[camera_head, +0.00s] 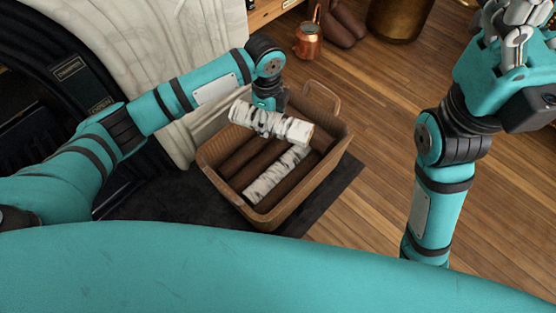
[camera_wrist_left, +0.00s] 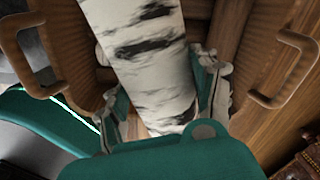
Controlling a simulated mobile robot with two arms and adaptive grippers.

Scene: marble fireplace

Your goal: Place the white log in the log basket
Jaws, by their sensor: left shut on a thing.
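A white birch log (camera_head: 268,123) with dark bark marks is held over the log basket (camera_head: 272,221) in the head view. My left gripper (camera_head: 268,103) is shut on this log; its fingers are mostly hidden behind the log. In the left wrist view the log (camera_wrist_left: 150,55) lies between the two fingers of my left gripper (camera_wrist_left: 165,95). The wicker basket has two handles and holds brown logs (camera_head: 247,157) and another white birch log (camera_head: 276,173). My right gripper (camera_head: 518,45) is raised at the upper right, away from the basket; its fingertips are not clear.
The basket stands on a dark hearth slab (camera_head: 335,195) beside the marble fireplace (camera_head: 130,40). A copper jug (camera_head: 308,40) and a large brass pot (camera_head: 398,18) stand behind on the wooden floor (camera_head: 375,110). Floor between basket and right arm is clear.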

